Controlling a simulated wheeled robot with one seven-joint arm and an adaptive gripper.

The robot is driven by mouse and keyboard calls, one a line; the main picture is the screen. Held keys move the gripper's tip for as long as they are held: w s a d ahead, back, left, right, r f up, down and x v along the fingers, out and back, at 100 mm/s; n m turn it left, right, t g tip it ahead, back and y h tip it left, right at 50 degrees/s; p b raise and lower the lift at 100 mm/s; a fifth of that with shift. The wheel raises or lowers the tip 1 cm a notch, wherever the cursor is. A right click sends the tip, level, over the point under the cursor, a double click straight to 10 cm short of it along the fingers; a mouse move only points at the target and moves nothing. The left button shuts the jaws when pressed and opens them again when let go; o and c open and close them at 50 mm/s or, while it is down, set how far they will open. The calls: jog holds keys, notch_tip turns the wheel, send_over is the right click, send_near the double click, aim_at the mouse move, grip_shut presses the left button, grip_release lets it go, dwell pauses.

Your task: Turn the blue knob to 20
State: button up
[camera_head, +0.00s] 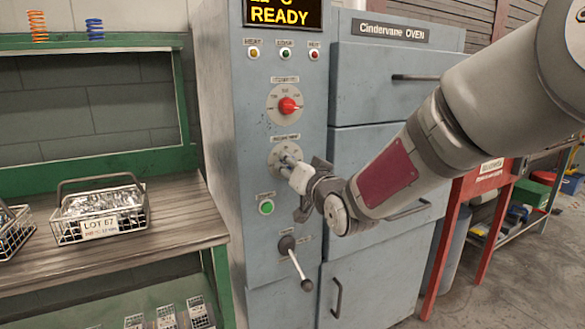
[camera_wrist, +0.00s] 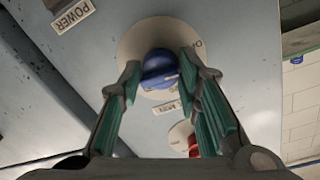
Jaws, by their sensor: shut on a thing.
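The blue knob (camera_wrist: 158,68) sits on a pale round dial plate (camera_wrist: 130,45) on the grey-blue cabinet front. My gripper (camera_wrist: 162,72) has its green-padded fingers on both sides of the knob, shut on it. In the head view my gripper (camera_head: 293,170) reaches the dial plate (camera_head: 273,155) from the right and hides most of the blue knob. The knob's pointer and the mark for 20 cannot be read in either view.
A red knob (camera_head: 289,105) on its own dial is above; it also shows in the wrist view (camera_wrist: 193,146). A green button (camera_head: 266,207) and a lever (camera_head: 295,262) are below. A display (camera_head: 283,15) reads READY. A wire basket (camera_head: 100,222) stands on the left bench.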

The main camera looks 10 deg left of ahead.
jog(key=shift+r+m+g+y+p, duration=0.25)
jog(key=shift+m+p, duration=1.7)
jog(key=shift+m, duration=2)
jog(key=shift+m+g+y+p, duration=0.35)
jog(key=shift+m+p, duration=1.6)
jog(key=shift+m, duration=2)
jog(key=shift+w, duration=0.1)
jog(key=shift+d, duration=0.1)
jog(key=o, duration=1.1)
jog(key=shift+f, duration=0.1)
